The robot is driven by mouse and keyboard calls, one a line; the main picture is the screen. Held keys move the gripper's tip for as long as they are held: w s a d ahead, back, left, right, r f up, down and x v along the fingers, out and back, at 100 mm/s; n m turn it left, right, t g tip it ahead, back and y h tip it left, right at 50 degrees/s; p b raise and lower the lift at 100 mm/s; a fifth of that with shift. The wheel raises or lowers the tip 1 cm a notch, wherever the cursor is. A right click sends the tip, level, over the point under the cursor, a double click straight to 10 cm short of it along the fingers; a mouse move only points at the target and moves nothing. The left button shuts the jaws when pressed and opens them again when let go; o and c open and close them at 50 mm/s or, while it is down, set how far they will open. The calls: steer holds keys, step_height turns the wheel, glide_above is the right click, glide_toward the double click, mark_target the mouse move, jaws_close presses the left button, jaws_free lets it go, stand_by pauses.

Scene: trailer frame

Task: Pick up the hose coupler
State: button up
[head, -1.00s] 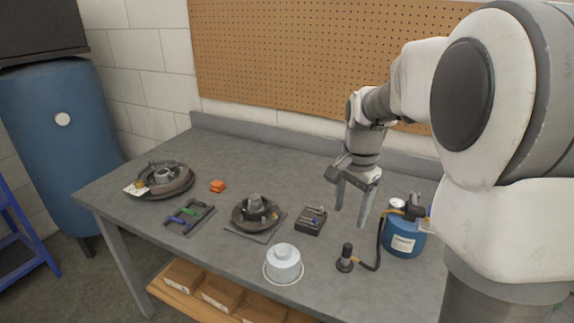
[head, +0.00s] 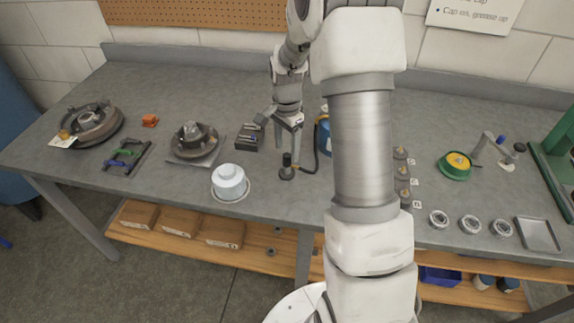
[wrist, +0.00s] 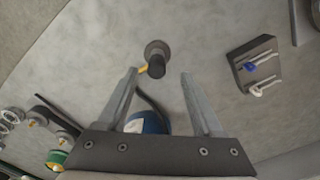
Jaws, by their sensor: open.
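The hose coupler (head: 287,166) is a dark upright cylinder on a round base near the front of the bench, with a black hose running from it to a blue tank (head: 324,140). In the wrist view the coupler (wrist: 156,66) shows from above, its top roughly between and just beyond my fingertips. My gripper (head: 288,149) points down, open and empty, above and slightly behind the coupler in the head view. It also shows in the wrist view (wrist: 159,74). I cannot tell the exact height gap. My arm hides part of the tank.
Several dark fittings (head: 402,173) stand to the right. The bench front edge is close to the coupler.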

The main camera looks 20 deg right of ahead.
mark_target(287, 163)
steer(key=shift+s+f, duration=0.15)
steer(key=shift+f, duration=1.35)
steer(key=shift+s+f, duration=0.15)
steer(key=shift+f, duration=1.3)
jaws_close()
